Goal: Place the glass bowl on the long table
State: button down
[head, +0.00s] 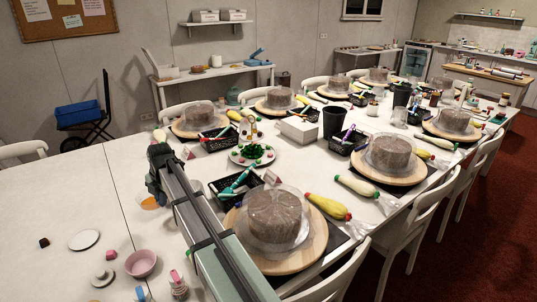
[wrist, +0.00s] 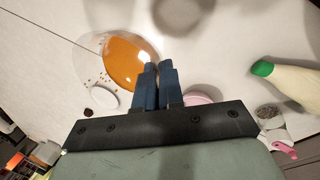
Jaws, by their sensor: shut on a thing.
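The glass bowl (wrist: 120,32) is clear, with an orange content at its bottom. In the wrist view it lies just beyond my blue fingertips. My gripper (wrist: 156,68) has its two fingers close together, shut at the near rim of the bowl. In the head view the orange of the glass bowl (head: 150,203) shows below the end of my arm, over the white long table (head: 60,200). My arm hides part of it there. I cannot tell whether its base touches the table.
A pink bowl (head: 141,263), a white disc (head: 84,239) and a dark cube (head: 44,242) lie on the near table. A plate with green and red pieces (head: 253,156), black baskets and covered cakes (head: 274,216) stand to the right. The table's left part is mostly bare.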

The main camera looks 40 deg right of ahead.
jog(key=shift+w+m+t, duration=0.15)
jog(key=shift+m+t, duration=0.15)
jog(key=shift+m, duration=0.5)
jog(key=shift+f, duration=4.95)
jog(key=shift+f, duration=0.15)
jog(key=c, duration=1.3)
grip_release()
jog(key=shift+o, duration=0.2)
jog(key=v, duration=1.2)
jog(key=shift+w, duration=0.1)
